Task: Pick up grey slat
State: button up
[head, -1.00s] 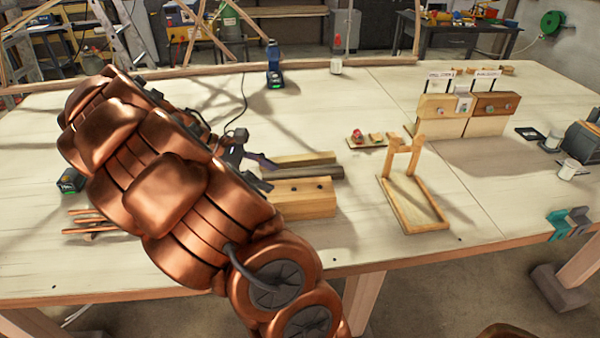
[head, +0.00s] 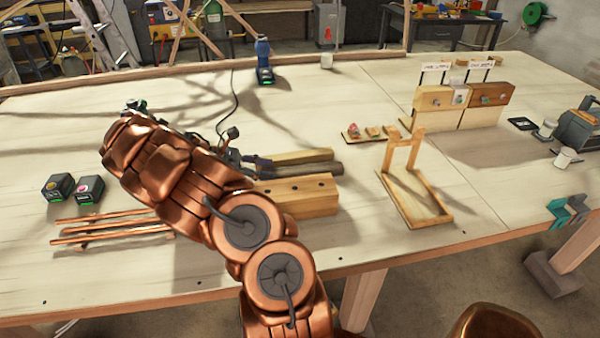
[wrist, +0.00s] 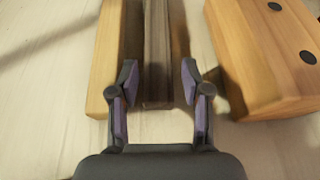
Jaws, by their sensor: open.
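The grey slat (wrist: 157,55) runs away from my gripper (wrist: 159,82) in the wrist view, with its near end between the two fingertips. In the head view the grey slat (head: 313,170) lies on the table between a pale wooden slat (head: 300,156) and a thick wooden block with dark holes (head: 305,196). My gripper (head: 255,163) is at its left end there, partly hidden by my arm.
The pale slat (wrist: 105,60) lies close along the left of the grey slat, and the holed block (wrist: 265,55) stands to the right across a gap. A wooden frame stand (head: 415,195) is farther right. Copper rods (head: 110,230) and two black battery-like boxes (head: 75,188) lie left.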

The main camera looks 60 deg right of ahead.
aim_at(282, 171)
jog(key=p+x, duration=0.1)
jog(key=x, duration=0.4)
jog(key=shift+d+r, duration=0.1)
jog(key=shift+r, duration=0.1)
jog(key=shift+s+d+f+p, duration=0.2)
jog(key=shift+d+f+p, duration=0.05)
jog(key=shift+p, duration=0.05)
jog(key=shift+c, duration=0.4)
grip_shut()
